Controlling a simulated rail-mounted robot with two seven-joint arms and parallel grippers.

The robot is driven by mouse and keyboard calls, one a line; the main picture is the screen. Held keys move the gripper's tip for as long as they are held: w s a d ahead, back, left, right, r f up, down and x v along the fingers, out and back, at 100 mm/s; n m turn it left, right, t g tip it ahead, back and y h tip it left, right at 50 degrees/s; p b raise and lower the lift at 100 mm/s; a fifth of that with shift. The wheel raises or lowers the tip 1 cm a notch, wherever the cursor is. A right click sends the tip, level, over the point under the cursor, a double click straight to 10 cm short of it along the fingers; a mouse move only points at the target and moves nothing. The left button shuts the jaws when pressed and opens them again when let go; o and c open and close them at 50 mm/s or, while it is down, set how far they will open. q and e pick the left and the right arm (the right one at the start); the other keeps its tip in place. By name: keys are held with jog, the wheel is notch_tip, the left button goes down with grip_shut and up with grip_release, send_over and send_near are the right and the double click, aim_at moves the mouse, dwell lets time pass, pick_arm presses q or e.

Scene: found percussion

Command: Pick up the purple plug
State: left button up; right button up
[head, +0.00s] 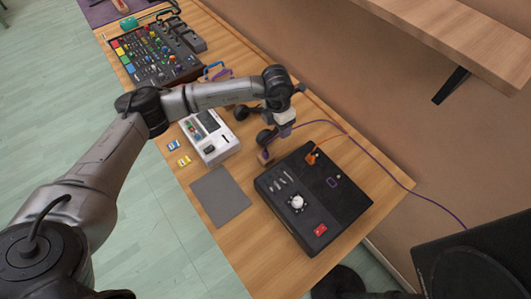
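My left gripper (267,150) points down over the table, between the white device and the black box. A purple cable (391,168) runs from the right to the hand. The purple plug (285,130) seems to be the purple piece at the cable's end, close against my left gripper and partly hidden by it. Another purplish patch shows at the fingertips. I cannot tell whether the fingers are closed on the plug. My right gripper is not in view.
The black box (335,208) has a white knob, a red part and an orange plug (311,157) with its cable. A white device (209,137), a grey pad (219,196) and a mixer with colourful knobs (150,52) share the table. A wooden shelf (455,35) juts out upper right.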

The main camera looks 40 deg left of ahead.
aim_at(266, 152)
pick_arm(q)
jog(key=shift+n+g+y, duration=0.4)
jog(key=shift+g+y, duration=0.2)
jog(key=shift+g, duration=0.2)
jog(key=s+f, duration=0.1)
jog(key=f, duration=0.3)
jog(key=s+a+f, duration=0.1)
jog(key=f, duration=0.4)
jog(key=s+a+f+b, duration=0.1)
jog(key=s+f, duration=0.1)
jog(key=f, duration=0.2)
jog(key=shift+f, duration=0.35)
jog(key=c, duration=1)
jog(key=shift+r, duration=0.15)
